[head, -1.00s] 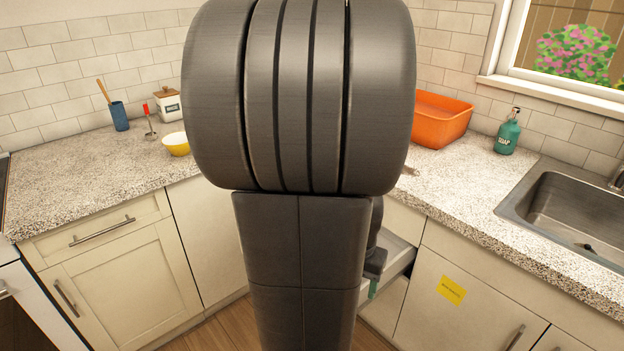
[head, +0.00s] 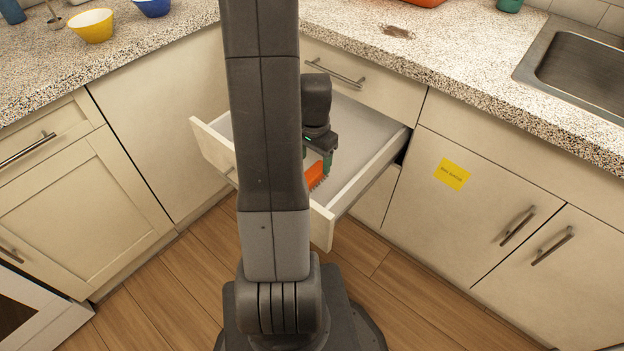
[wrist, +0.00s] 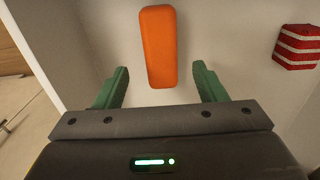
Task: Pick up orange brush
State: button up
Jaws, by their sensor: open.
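The orange brush (head: 318,174) is inside the open drawer (head: 372,128), near its front, partly hidden behind my arm in the head view. Its bristles show there. In the wrist view the orange brush (wrist: 158,46) appears as a long orange block, lying lengthwise ahead of my gripper. My gripper (wrist: 160,80) is open, with a green finger on either side of the brush's near end. No finger appears to touch it. In the head view my gripper (head: 325,150) is down in the drawer, next to the brush.
A red and white striped item (wrist: 297,46) lies to the right in the drawer. The drawer walls stand close around my gripper. The counter (head: 450,50) with the sink (head: 585,75) is above right. A yellow bowl (head: 91,25) and a blue bowl (head: 152,6) stand on the left counter.

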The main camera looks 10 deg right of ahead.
aim_at(313, 172)
jog(key=f, duration=0.3)
jog(key=f+b, duration=0.1)
jog(key=f, duration=0.3)
jog(key=shift+a+b, duration=0.2)
jog(key=shift+b, duration=0.1)
jog(key=shift+s+r, duration=0.1)
